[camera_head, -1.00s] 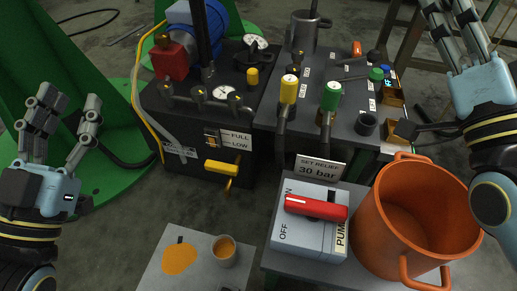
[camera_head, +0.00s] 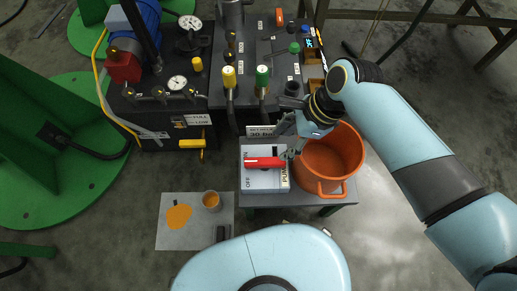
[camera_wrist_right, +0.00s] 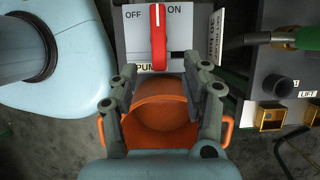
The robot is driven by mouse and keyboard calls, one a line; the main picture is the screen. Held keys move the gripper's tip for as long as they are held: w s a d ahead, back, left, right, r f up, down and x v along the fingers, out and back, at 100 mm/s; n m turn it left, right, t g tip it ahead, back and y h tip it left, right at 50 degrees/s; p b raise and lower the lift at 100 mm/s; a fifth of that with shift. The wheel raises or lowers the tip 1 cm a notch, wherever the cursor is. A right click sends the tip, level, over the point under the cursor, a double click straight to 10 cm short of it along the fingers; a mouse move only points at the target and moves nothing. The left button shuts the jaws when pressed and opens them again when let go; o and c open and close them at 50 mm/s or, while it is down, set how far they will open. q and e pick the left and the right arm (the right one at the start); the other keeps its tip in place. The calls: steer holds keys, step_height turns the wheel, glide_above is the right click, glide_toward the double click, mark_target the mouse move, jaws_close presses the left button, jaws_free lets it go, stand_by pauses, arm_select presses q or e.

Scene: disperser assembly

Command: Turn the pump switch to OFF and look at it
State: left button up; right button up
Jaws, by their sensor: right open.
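The pump switch is a pale grey box (camera_head: 266,181) with a red handle (camera_head: 262,162), on a small dark table. In the head view the handle lies sideways. In the right wrist view the handle (camera_wrist_right: 157,38) stands between the OFF and ON labels, pointing at neither. My right gripper (camera_head: 286,140) is at the box's right side, by the handle's right end. In the right wrist view its fingers (camera_wrist_right: 161,74) are spread and empty, short of the handle's near end. The gripper covers part of the box in the head view. My left gripper is out of view.
An orange pot (camera_head: 326,185) stands right of the box, under my right gripper. The SET RELIEF sign (camera_head: 258,131) is just behind the box. The machine bench with gauges and yellow and green knobs (camera_head: 262,74) is farther back. A grey mat (camera_head: 172,237) with an orange patch and cup lies left.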

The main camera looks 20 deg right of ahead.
mark_target(265, 161)
steer(key=b+x, duration=0.1)
steer(key=x, duration=0.1)
steer(key=b+x, duration=0.2)
steer(key=x, duration=0.1)
steer(key=b+x, duration=0.1)
steer(key=x, duration=0.2)
steer(key=shift+s+d, duration=0.1)
steer(key=shift+s, duration=0.25)
steer(key=shift+b+x, duration=0.65)
steer(key=shift+x, duration=0.35)
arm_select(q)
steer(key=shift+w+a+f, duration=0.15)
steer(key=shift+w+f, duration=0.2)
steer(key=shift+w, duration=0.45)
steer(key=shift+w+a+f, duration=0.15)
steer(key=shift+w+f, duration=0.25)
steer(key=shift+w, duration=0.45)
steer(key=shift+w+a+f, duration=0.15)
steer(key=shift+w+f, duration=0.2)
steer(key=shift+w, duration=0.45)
arm_select(e)
steer(key=shift+w+a+f, duration=0.2)
steer(key=shift+a+f, duration=0.05)
steer(key=shift+f, duration=0.1)
jaws_close()
